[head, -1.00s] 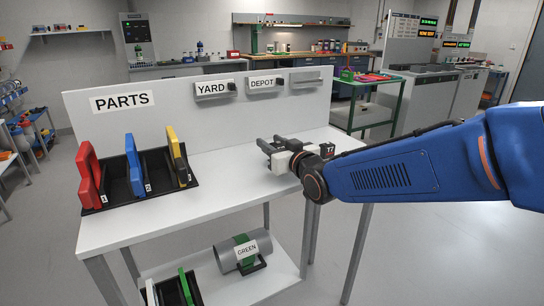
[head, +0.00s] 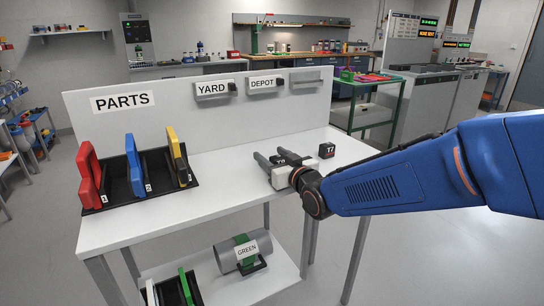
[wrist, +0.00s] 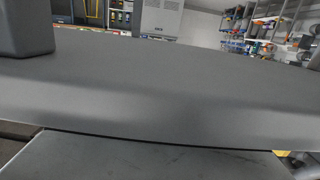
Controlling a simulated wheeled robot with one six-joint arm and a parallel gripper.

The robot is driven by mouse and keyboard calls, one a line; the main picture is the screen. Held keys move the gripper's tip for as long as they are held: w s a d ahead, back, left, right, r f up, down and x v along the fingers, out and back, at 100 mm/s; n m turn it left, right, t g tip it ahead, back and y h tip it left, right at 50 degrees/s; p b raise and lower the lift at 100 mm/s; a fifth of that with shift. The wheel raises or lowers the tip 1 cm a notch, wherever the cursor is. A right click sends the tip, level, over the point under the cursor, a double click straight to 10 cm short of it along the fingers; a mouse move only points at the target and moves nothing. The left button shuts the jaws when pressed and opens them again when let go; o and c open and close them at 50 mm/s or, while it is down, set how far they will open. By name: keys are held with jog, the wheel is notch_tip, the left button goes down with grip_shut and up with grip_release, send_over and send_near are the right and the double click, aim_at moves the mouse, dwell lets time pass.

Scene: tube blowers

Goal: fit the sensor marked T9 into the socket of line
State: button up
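A small black block with a white mark (head: 281,158) lies at the fingertips of my gripper (head: 270,158) in the head view; its mark is too small to read surely. My gripper is low over the white table, pointing left and back, its two grey fingers apart. I cannot tell whether the block is between the fingers or just beyond. A black block marked T7 (head: 327,150) stands on the table, right of the gripper. The wrist view is mostly filled by a plain grey surface (wrist: 160,95), with a dark grey finger part at upper left.
The back panel carries holders labelled YARD (head: 214,89) and DEPOT (head: 265,83), plus an unlabelled grey one (head: 307,80). A black rack (head: 111,196) with red, blue and yellow plates stands at left. A grey pipe labelled GREEN (head: 227,258) lies on the lower shelf. The table middle is clear.

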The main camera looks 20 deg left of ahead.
jog(key=shift+s+d+r, duration=0.1)
jog(key=shift+r, duration=0.05)
jog(key=shift+s+d, duration=0.2)
jog(key=shift+d, duration=0.1)
jog(key=v, duration=1.1)
